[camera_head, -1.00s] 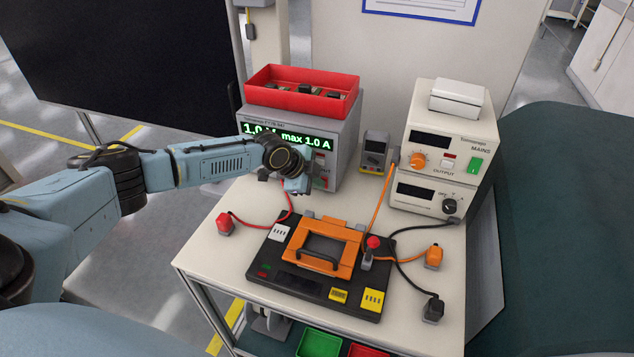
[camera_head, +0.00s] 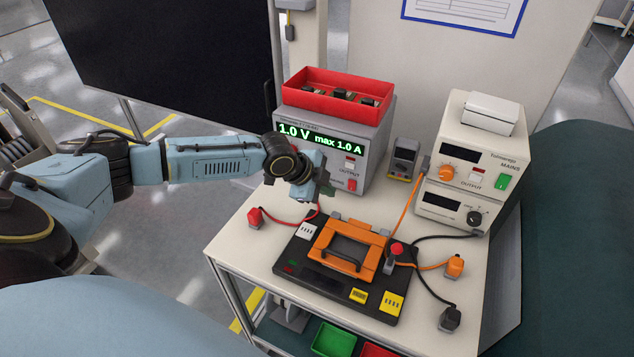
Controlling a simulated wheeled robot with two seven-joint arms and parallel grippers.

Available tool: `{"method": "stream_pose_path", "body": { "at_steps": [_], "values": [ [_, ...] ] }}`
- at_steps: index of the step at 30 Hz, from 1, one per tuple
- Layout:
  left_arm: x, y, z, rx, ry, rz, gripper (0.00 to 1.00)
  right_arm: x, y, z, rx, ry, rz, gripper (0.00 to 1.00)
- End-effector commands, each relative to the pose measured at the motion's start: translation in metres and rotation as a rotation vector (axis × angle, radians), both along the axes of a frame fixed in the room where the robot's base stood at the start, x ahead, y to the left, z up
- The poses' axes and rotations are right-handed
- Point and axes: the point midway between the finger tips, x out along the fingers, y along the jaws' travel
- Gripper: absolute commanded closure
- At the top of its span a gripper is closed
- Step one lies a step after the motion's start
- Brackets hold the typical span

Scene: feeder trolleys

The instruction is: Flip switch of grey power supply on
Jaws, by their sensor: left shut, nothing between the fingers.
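The grey power supply (camera_head: 377,148) stands at the back left of the trolley top. Its green display (camera_head: 320,138) is lit and reads "1.0 V max 1.0 A". A red switch (camera_head: 351,185) shows low on the right of its front, below a small output button (camera_head: 350,163). My left gripper (camera_head: 322,191) is shut and empty in front of the supply, to the left of the red switch and apart from it in the picture. The gripper and wrist hide the lower left of the supply's front. My right gripper is out of view.
A red bin (camera_head: 335,101) with parts sits on the supply. A small meter (camera_head: 403,158) stands beside it. Cream units (camera_head: 455,205) with a green mains switch (camera_head: 503,181) stand at right. A black board (camera_head: 300,261) with an orange fixture (camera_head: 366,259) and cables fills the front.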

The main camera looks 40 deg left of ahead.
Motion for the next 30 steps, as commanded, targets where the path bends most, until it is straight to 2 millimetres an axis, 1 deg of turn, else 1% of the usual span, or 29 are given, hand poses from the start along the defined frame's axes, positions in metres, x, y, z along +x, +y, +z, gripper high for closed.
{"method": "stream_pose_path", "body": {
  "at_steps": [1,3,9,30],
  "values": [
    [-0.006,0.003,0.007,0.002,-0.001,-0.001,1.0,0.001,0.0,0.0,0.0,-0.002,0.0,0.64],
    [-0.012,0.005,0.014,0.002,-0.001,-0.001,1.0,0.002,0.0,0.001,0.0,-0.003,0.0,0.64],
    [-0.023,0.01,0.026,0.001,0.0,0.0,1.0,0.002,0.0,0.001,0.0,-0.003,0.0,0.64],
    [-0.025,0.01,0.028,0.0,0.0,0.0,1.0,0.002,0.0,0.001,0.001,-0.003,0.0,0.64]
  ]
}}
